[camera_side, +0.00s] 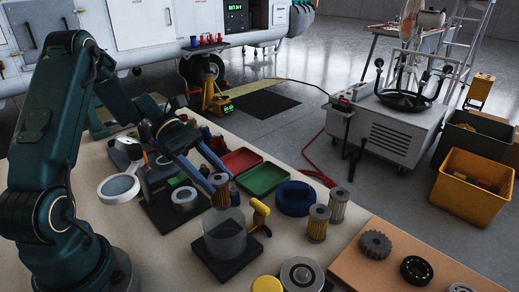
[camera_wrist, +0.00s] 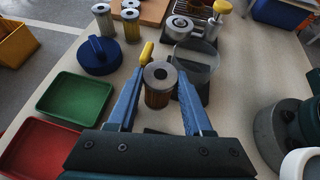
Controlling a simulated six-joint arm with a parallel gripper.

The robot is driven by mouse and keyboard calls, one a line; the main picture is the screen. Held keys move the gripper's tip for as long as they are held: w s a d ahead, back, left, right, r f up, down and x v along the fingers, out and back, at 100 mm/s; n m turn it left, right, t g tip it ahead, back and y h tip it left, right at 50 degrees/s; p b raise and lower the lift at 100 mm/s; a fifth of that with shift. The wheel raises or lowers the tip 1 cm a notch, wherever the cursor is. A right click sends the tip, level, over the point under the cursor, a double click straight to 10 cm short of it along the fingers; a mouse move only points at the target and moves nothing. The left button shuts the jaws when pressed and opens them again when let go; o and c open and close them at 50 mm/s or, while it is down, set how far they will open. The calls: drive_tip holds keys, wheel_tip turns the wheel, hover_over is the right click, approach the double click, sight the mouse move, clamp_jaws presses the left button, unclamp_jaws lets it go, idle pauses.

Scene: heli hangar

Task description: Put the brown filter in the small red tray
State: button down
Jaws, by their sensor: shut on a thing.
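My gripper (camera_side: 217,178) is shut on a brown filter (camera_side: 221,194), a ribbed cylinder with a grey metal top and a central hole. In the wrist view the filter (camera_wrist: 158,90) stands upright between the two blue fingers of my gripper (camera_wrist: 160,82). In the side view it shows just behind the clear beaker; whether its bottom touches anything is hard to tell. The small red tray (camera_side: 241,161) looks empty in the side view, beyond my gripper. In the wrist view the red tray (camera_wrist: 38,152) is at the lower left, partly cut off and apart from the filter.
A green tray (camera_side: 262,180) lies beside the red one. A blue round lid (camera_side: 294,198) and two more filters (camera_side: 318,224) (camera_side: 338,205) stand farther right. A clear beaker (camera_side: 225,238) on a dark base and a yellow-handled tool (camera_side: 259,214) are close to my gripper.

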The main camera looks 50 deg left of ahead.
sight(213, 175)
wheel_tip(213, 175, up, 5)
drive_tip(key=shift+f, duration=0.15)
drive_tip(key=shift+w+a+r, duration=0.15)
drive_tip(key=shift+w+r, duration=0.05)
drive_tip(key=shift+r, duration=0.05)
drive_tip(key=w+a+n+t+y, duration=0.5)
drive_tip(key=w+a+n+t, duration=0.35)
drive_tip(key=w+a, duration=0.35)
drive_tip(key=shift+n+g, duration=0.25)
drive_tip(key=shift+g, duration=0.1)
drive_tip(key=shift+w+d+f, duration=0.1)
drive_tip(key=shift+w+f, duration=0.15)
drive_tip(key=shift+f, duration=1.2)
drive_tip(key=shift+w+d+f, duration=0.1)
drive_tip(key=shift+w+f, duration=0.2)
drive_tip(key=shift+f, duration=1.15)
drive_tip(key=shift+w+f, duration=0.25)
drive_tip(key=shift+f, duration=1.2)
drive_tip(key=shift+c, duration=1.6)
unclamp_jaws()
drive_tip(key=shift+f, duration=0.1)
